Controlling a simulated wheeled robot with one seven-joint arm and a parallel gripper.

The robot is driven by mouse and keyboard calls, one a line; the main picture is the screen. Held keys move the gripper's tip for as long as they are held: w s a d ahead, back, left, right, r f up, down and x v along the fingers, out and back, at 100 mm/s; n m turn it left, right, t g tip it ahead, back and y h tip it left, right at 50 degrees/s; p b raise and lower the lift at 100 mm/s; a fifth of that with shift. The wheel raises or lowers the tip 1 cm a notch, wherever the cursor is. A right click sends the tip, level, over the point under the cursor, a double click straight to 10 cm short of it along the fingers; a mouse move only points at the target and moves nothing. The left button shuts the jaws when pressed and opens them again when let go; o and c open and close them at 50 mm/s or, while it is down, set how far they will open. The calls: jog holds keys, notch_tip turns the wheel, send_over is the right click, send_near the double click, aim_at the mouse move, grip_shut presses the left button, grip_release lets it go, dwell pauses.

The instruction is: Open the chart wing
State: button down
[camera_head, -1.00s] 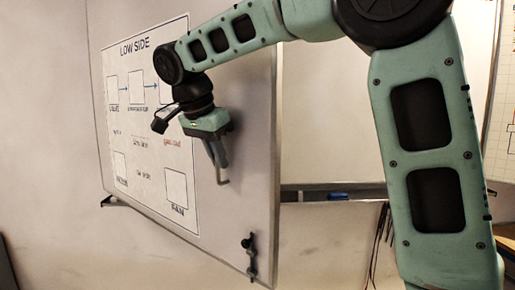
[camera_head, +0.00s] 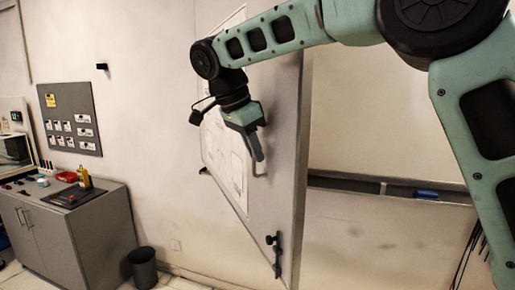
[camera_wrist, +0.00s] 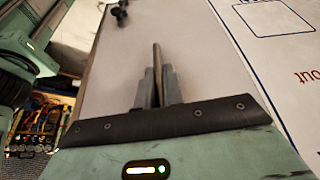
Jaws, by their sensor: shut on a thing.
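The chart wing (camera_head: 278,150) is a pale panel with a white printed chart (camera_head: 226,150) on its face. In the head view it stands out from the wall and is seen steeply from the side. My gripper (camera_head: 256,160) is at the wing's face, near its free edge. In the wrist view my gripper (camera_wrist: 158,88) is shut on a thin upright handle (camera_wrist: 157,57), with one grey finger on each side. The handle's base is hidden behind the fingers. A black latch (camera_head: 275,255) is on the wing's lower corner; it also shows in the wrist view (camera_wrist: 119,12).
Behind the wing is a pale board with a ledge (camera_head: 345,184) and a blue item (camera_head: 426,194) on it. At left are a grey cabinet (camera_head: 70,235), a dark pinboard (camera_head: 70,118) and a black bin (camera_head: 143,267). Floor shows between cabinet and wing.

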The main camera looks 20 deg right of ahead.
jog(key=shift+r, duration=0.1)
jog(key=c, duration=1.5)
grip_release()
jog(key=shift+p+v, duration=1.6)
jog(key=shift+v, duration=7.1)
grip_shut()
